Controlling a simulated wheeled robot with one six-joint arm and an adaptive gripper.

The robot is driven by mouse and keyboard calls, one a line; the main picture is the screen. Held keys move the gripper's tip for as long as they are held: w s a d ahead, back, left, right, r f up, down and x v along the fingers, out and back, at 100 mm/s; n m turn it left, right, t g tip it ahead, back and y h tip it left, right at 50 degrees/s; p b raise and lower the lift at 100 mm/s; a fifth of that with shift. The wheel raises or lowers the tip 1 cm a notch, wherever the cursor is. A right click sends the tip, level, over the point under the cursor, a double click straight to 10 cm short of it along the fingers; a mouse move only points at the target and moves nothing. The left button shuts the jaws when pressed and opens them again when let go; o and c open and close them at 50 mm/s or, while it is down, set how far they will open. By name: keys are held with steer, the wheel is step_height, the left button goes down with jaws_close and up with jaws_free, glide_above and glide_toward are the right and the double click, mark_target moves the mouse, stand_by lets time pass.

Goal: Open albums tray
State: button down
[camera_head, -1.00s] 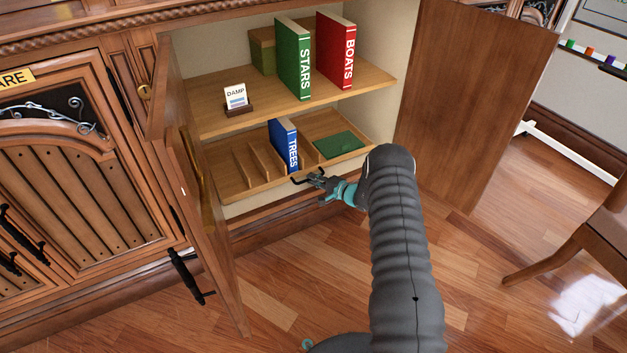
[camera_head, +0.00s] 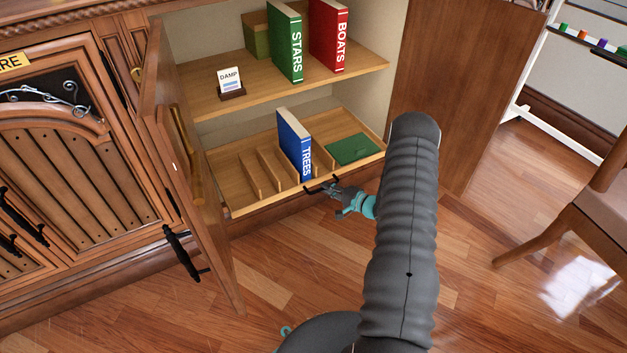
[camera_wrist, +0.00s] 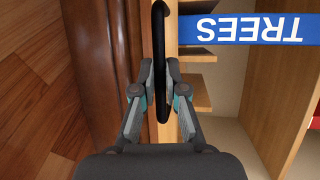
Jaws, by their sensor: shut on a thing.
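The albums tray (camera_head: 240,207) is a shallow wooden pull-out tray with upright dividers at the bottom of the open cabinet. My gripper (camera_head: 329,188) is shut on the black handle at the tray's front. The wrist view shows the fingers (camera_wrist: 159,85) on both sides of the dark handle bar (camera_wrist: 160,35), with the TREES spine (camera_wrist: 255,28) beyond it.
The shelf (camera_head: 205,100) above holds a DAMP card (camera_head: 230,82), the green STARS album (camera_head: 286,42), the red BOATS album (camera_head: 329,35) and a green box. Open cabinet doors stand on both sides. A chair (camera_head: 590,205) is at right. Wooden floor in front is clear.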

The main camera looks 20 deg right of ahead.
steer(key=s+d+b, duration=0.1)
steer(key=s+d, duration=0.1)
steer(key=s, duration=1.1)
steer(key=shift+s, duration=0.15)
steer(key=shift+d, duration=0.1)
steer(key=c, duration=1.5)
jaws_free()
steer(key=shift+s, duration=0.1)
steer(key=v, duration=1.2)
